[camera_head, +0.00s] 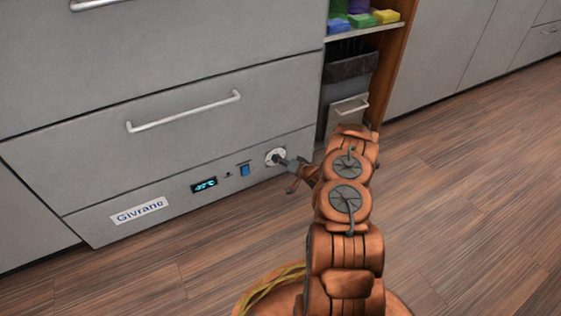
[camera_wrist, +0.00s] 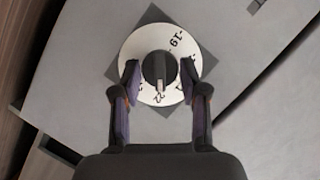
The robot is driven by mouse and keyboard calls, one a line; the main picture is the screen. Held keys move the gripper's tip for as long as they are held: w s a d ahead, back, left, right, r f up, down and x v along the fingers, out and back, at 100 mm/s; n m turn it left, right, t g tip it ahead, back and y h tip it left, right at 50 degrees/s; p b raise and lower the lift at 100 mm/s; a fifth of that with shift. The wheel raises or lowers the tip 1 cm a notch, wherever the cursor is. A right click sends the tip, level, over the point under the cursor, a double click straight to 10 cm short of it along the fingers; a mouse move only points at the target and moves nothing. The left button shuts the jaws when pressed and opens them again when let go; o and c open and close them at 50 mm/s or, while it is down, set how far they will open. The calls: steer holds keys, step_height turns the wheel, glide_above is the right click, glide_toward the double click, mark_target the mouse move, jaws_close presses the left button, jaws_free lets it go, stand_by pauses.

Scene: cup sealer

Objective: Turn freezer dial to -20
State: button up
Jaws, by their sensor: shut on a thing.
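The freezer dial (camera_head: 272,156) is a round white disc on the right part of the freezer's lower panel. In the wrist view the dial's white disc (camera_wrist: 133,51) carries printed numbers; "-19" reads at the upper right and "22" near the bottom. Its black knob (camera_wrist: 157,66) has a pale pointer mark toward the bottom, near the "22". My gripper (camera_head: 284,160) is at the dial, and its two fingers (camera_wrist: 160,75) sit on either side of the knob, shut on it. The fingers hide parts of the disc's lower numbers.
A lit blue display (camera_head: 204,185) is left of the dial; its digits are too small to read surely. A blue switch (camera_head: 245,170) sits between them. A drawer handle (camera_head: 184,111) is above. An open shelf with a dark bin (camera_head: 345,85) stands right; wooden floor is clear.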

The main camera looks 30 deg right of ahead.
steer(key=c, duration=0.4)
steer(key=shift+r+p, duration=0.15)
steer(key=shift+p, duration=0.3)
steer(key=shift+w+a+n+g+h+p, duration=0.1)
steer(key=shift+a+n+g+h+p, duration=0.1)
steer(key=shift+n+h+p, duration=1.7)
steer(key=shift+s+a+n+g+h+p, duration=0.15)
steer(key=shift+n+h+p, duration=0.95)
steer(key=shift+n+p, duration=1.6)
steer(key=shift+w+a+n+g+h+p, duration=0.15)
steer(key=shift+a+n+h+p, duration=0.1)
steer(key=shift+n+h+p, duration=1.65)
steer(key=shift+n+y+p, duration=0.4)
steer(key=shift+n, duration=0.1)
